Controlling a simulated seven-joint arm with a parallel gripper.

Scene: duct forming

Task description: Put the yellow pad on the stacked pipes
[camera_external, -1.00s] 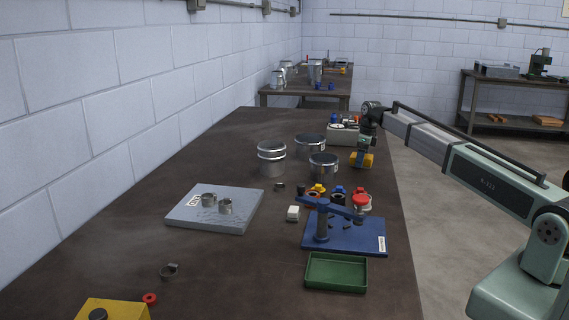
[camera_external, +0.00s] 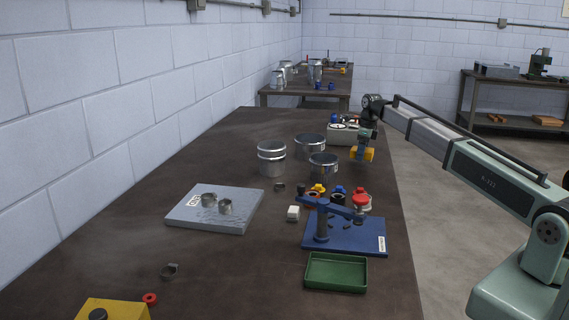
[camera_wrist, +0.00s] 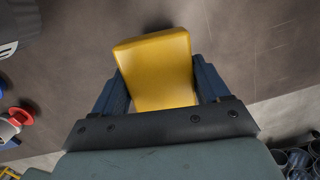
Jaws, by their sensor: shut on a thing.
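The yellow pad (camera_external: 362,154) is held between the two fingers of my gripper (camera_external: 363,149), above the table's right side. In the wrist view the yellow pad (camera_wrist: 160,70) fills the space between the blue-grey fingers of my gripper (camera_wrist: 158,85). The stacked pipes (camera_external: 271,158) are two silver rings, one on top of the other, standing upright left of the gripper. Two more silver pipes stand close by, one behind (camera_external: 309,146) and one in front (camera_external: 323,167), between the stack and my gripper.
A grey box (camera_external: 344,133) sits behind the gripper. Small coloured bottles and a blue press (camera_external: 345,235) stand in front, with a green tray (camera_external: 336,272) nearer. A grey plate (camera_external: 215,208) with small rings lies left. The table's right edge is close to the gripper.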

